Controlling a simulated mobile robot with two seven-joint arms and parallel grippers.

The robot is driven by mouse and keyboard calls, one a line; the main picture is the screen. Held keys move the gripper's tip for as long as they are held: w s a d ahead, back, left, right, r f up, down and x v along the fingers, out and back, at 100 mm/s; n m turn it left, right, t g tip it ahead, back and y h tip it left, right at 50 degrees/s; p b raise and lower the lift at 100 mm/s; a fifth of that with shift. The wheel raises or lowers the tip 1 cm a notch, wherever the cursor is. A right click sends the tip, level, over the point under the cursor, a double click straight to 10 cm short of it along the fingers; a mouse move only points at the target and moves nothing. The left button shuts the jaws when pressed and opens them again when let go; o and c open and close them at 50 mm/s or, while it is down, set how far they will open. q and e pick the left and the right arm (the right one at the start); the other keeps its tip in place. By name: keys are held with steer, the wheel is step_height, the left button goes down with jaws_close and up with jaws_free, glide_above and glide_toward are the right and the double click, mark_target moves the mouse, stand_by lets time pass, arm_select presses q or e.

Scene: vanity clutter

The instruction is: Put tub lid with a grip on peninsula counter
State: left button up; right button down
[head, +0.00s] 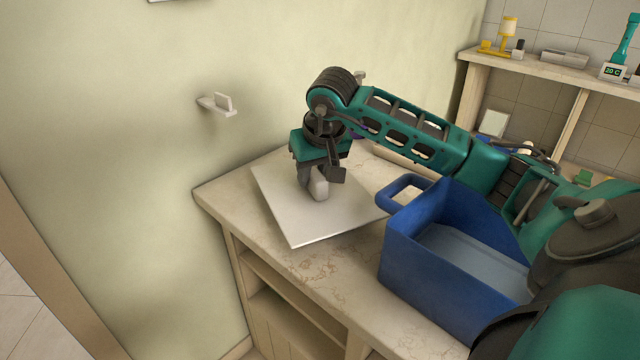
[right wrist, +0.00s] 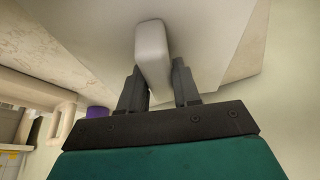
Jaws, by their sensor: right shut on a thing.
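The tub lid is a flat, pale grey square plate (head: 300,225) with an upright block-like grip (head: 319,189) at its middle. It lies on or just above the marbled peninsula counter (head: 345,272), near the counter's left end; I cannot tell if it touches. My right gripper (head: 322,176) comes down from above and is shut on the lid's grip. In the right wrist view the grip (right wrist: 152,50) stands between the two fingers, with the plate (right wrist: 85,40) behind it. My left gripper is not in view.
A blue open tub (head: 450,275) with a side handle stands on the counter to the right of the lid. A green wall with a small white hook (head: 216,104) is behind. A shelf (head: 540,72) with small objects is at the back right. The counter front is clear.

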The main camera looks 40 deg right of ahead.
steer(key=shift+w+d, duration=0.1)
steer(key=shift+d, duration=0.75)
steer(key=shift+f+b, duration=0.35)
steer(key=shift+f, duration=1.4)
steer(key=shift+f, duration=0.15)
steer(key=c, duration=0.8)
jaws_free()
